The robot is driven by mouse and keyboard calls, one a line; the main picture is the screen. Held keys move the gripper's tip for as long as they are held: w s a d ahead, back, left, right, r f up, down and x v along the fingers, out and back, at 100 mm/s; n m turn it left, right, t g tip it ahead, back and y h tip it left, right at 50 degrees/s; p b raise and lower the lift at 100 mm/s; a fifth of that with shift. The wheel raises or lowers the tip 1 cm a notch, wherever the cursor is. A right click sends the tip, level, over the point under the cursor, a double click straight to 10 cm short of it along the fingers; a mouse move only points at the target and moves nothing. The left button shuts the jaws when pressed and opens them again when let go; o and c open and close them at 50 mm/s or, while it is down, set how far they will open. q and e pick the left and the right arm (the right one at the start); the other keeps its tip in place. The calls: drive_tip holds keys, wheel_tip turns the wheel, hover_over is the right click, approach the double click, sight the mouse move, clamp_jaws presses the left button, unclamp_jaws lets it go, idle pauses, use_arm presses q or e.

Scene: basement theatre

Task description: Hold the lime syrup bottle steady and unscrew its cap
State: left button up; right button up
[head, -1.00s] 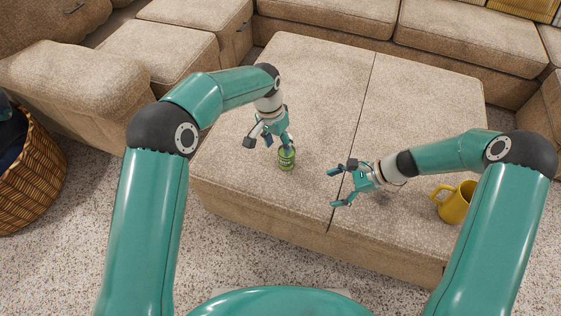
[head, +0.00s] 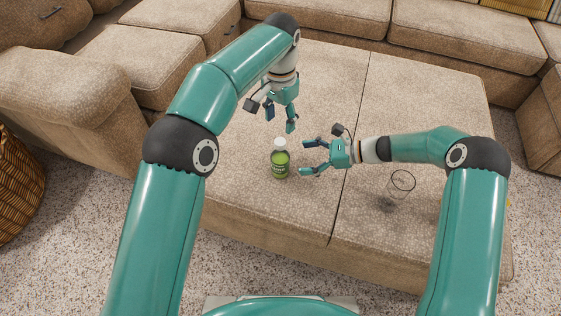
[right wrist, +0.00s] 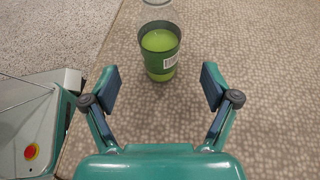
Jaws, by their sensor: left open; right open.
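The lime syrup bottle (head: 280,164), green with a dark green label, stands upright on the beige ottoman (head: 230,200). Its white cap (head: 279,143) sits on top. My left gripper (head: 281,117) is open and empty above and beyond the bottle, fingers pointing down. My right gripper (head: 305,157) is open and empty just right of the bottle, its fingers pointing at it without enclosing it. In the right wrist view the bottle (right wrist: 160,50) stands ahead of the two spread fingers; its top is cut off by the frame edge, so the cap does not show there.
A clear glass (head: 402,185) stands on the ottoman to the right, beneath my right forearm. A seam runs across the ottoman top. A sectional sofa (head: 440,32) lies behind, and a wicker basket (head: 18,180) stands at far left. The ottoman left of the bottle is clear.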

sight(281, 160)
drive_tip(key=x, duration=0.8)
drive_tip(key=shift+f, duration=0.1)
clamp_jaws()
